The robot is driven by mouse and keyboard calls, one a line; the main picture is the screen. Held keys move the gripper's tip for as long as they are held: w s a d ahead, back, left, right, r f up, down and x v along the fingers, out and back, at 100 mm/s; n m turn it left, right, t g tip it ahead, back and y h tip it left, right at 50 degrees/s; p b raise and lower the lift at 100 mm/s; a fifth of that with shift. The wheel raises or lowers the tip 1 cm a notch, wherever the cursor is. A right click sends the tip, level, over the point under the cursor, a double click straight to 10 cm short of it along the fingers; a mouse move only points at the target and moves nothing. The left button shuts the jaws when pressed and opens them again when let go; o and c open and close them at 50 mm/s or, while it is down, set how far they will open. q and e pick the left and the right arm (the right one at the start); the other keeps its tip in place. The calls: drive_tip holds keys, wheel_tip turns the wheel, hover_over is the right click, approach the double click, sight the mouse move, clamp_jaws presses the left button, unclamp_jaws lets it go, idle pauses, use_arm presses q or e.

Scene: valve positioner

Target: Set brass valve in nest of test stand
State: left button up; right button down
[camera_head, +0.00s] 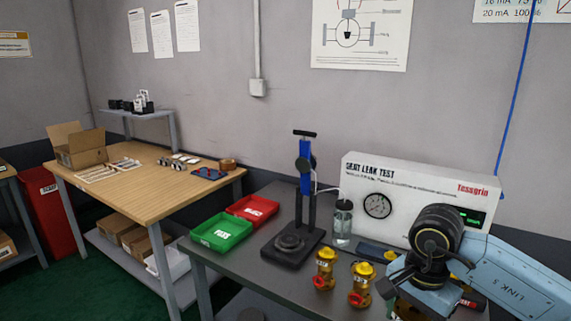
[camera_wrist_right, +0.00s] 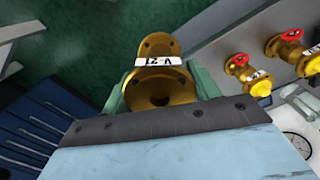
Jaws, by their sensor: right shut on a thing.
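A brass valve (camera_wrist_right: 158,72) with a white label sits between the two green fingers of my right gripper (camera_wrist_right: 162,86) in the right wrist view. The gripper is shut on it, and its flanged open end faces the camera. In the head view my right arm's wrist hides most of the gripper. The test stand (camera_head: 306,180) is a black post with a blue clamp. Its round nest (camera_head: 290,242) on the dark base is empty. The gripper is to the right of the stand, apart from it. My left gripper is not in view.
Two other brass valves (camera_head: 325,268) (camera_head: 360,284) with yellow caps stand on the grey bench between stand and arm. A clear jar (camera_head: 342,220) and the leak test box (camera_head: 415,195) are behind. Red (camera_head: 252,209) and green (camera_head: 221,231) trays lie left of the stand.

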drive_tip(key=n, duration=0.3)
drive_tip(key=a+n, duration=0.1)
drive_tip(key=n, duration=0.1)
drive_tip(key=shift+s+a+r, duration=0.1)
drive_tip(key=shift+s+r, duration=0.15)
drive_tip(key=shift+s, duration=0.15)
drive_tip(key=n, duration=0.5)
drive_tip(key=shift+s+a+r+n, duration=0.15)
drive_tip(key=shift+s+a+n, duration=0.25)
